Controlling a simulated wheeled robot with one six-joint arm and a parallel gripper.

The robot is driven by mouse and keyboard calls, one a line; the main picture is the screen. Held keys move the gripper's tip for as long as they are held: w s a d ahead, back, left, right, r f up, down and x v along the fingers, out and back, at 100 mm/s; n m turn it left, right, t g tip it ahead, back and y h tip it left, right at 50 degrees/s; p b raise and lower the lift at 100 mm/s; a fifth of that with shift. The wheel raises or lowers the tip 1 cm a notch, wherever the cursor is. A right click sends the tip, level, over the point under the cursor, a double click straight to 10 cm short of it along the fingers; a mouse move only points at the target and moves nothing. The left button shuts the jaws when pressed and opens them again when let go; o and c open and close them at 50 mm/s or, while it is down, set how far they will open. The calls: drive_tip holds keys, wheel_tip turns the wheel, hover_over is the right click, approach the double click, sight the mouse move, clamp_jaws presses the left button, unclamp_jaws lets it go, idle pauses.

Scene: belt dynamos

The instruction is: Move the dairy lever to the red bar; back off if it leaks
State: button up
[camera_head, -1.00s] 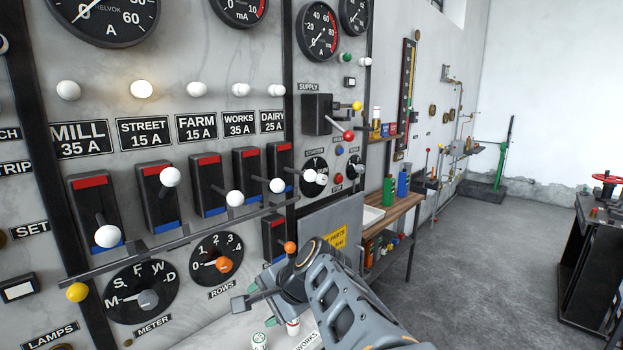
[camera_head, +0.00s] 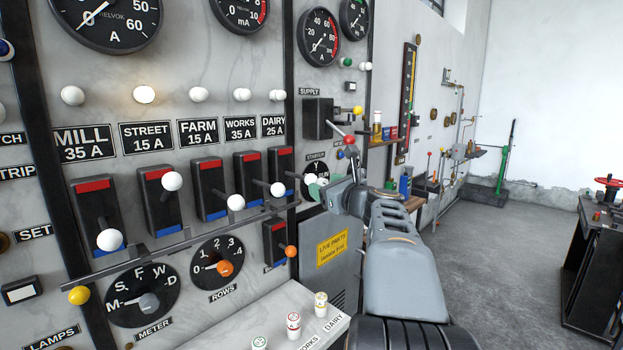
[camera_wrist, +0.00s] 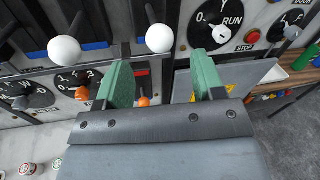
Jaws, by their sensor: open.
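The dairy lever has a white ball knob (camera_head: 311,181), low on its black switch block under the DAIRY 25 A label (camera_head: 273,127). The block's red bar (camera_head: 281,151) is at its top, above the knob. In the wrist view the dairy knob (camera_wrist: 159,38) is ahead of the fingers and between their lines. My gripper (camera_head: 325,190) is open, with its green finger pads (camera_wrist: 163,80) apart and nothing held between them. In the head view it is just right of the dairy knob, and I cannot tell whether they touch.
The works lever's white knob (camera_head: 277,189) is close on the left. An orange-knobbed lever (camera_head: 291,251) is below. The starter switch with a RUN mark (camera_wrist: 220,33) is to the right. A rail (camera_head: 180,235) runs across the switches. A sloping shelf (camera_head: 285,325) holds labelled pegs.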

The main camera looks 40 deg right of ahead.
sight(315, 181)
drive_tip(key=w+p, duration=0.1)
drive_tip(key=w, duration=0.5)
drive_tip(key=shift+w, duration=0.3)
drive_tip(key=shift+c, duration=0.3)
clamp_jaws()
